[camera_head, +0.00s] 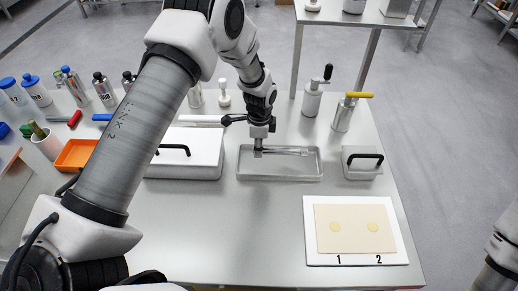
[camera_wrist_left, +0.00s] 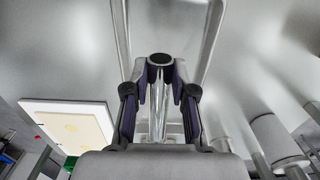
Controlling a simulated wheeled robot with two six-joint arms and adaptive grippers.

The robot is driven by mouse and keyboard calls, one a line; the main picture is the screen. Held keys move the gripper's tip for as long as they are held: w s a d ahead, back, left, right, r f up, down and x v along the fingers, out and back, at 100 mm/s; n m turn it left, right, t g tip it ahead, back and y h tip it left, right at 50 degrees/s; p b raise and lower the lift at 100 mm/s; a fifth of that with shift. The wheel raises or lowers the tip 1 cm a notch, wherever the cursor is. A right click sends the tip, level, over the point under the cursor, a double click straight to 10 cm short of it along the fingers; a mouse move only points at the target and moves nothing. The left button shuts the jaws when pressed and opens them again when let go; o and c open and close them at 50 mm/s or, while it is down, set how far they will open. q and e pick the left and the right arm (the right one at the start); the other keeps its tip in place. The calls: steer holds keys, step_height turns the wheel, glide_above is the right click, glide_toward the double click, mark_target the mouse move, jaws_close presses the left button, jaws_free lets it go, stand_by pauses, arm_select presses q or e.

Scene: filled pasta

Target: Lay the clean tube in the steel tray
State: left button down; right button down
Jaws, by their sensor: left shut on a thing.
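The steel tray (camera_head: 244,176) is a shallow rectangle at the middle of the table in the head view. Its side rims (camera_wrist_left: 213,30) also run up the wrist view. My left gripper (camera_head: 258,153) points down into the left part of the tray. In the wrist view my left gripper (camera_wrist_left: 160,92) is shut on a shiny metal tube (camera_wrist_left: 157,118) with a dark round end. In the head view the tube (camera_head: 288,152) appears as a shiny bar lying along the tray toward the right, low in it; whether it touches the tray floor I cannot tell. My right gripper is out of view.
A white lidded box (camera_head: 200,165) with a black handle stands left of the tray. A smaller handled box (camera_head: 361,165) stands right. A white board with two pale discs (camera_head: 308,250) lies at front right. Bottles and a yellow-handled tool (camera_head: 343,115) stand behind.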

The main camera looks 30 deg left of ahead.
arm_select(q)
steer(key=shift+w+a+f, duration=0.1)
steer(key=shift+w, duration=0.25)
step_height(320, 180, down, 3)
steer(key=shift+f+p, duration=0.15)
steer(key=shift+p, duration=0.65)
steer(key=shift+f, duration=0.1)
steer(key=shift+f, duration=0.1)
steer(key=shift+f+b, duration=0.5)
steer(key=shift+b, duration=0.1)
steer(key=c, duration=1)
jaws_free()
steer(key=shift+o, duration=0.2)
steer(key=shift+r, duration=0.15)
